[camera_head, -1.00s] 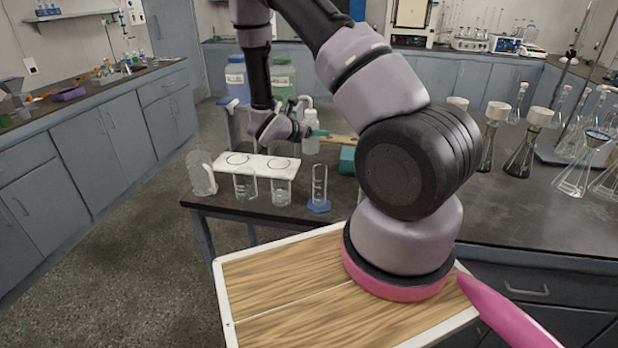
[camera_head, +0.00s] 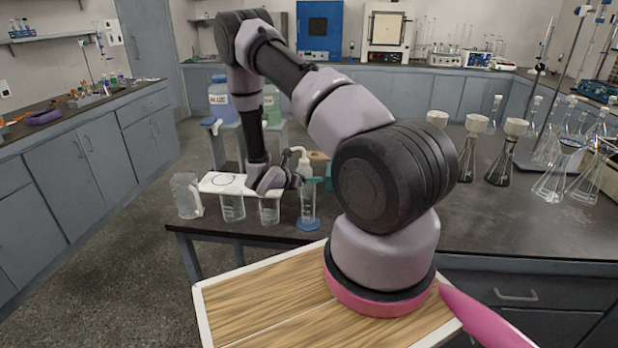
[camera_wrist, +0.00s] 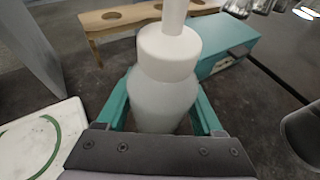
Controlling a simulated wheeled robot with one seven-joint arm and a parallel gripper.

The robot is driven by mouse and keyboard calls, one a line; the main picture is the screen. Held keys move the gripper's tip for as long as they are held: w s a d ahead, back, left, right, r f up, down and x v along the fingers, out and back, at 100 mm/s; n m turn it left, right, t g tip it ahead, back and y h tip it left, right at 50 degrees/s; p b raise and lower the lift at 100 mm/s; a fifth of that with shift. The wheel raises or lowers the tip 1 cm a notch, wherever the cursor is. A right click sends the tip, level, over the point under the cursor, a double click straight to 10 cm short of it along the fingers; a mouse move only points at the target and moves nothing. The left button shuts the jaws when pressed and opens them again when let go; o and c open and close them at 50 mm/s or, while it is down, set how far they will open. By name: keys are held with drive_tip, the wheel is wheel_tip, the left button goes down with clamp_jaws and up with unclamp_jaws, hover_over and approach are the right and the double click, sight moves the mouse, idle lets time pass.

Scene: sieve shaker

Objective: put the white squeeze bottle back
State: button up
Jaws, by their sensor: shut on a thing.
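The white squeeze bottle (camera_head: 303,161) is upright in my gripper (camera_head: 308,181), near the front of the bench. In the wrist view the bottle (camera_wrist: 165,90) fills the middle, with the teal fingers of my gripper (camera_wrist: 164,112) shut on its two sides. Its base is hidden, so I cannot tell whether it touches the bench. A white board with drawn circles (camera_head: 212,187) lies to the left of the bottle; the board (camera_wrist: 40,140) also shows at lower left in the wrist view. My arm covers its right part.
A measuring cylinder on a blue base (camera_head: 307,223) stands just in front of the bottle. Two beakers (camera_head: 232,208) and a clear jug (camera_head: 186,196) stand along the front edge. A wooden rack (camera_wrist: 115,18) and a teal box (camera_wrist: 228,42) are behind. Flasks (camera_head: 497,165) stand right.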

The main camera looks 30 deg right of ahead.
drive_tip(key=o, duration=0.7)
drive_tip(key=shift+f, duration=0.1)
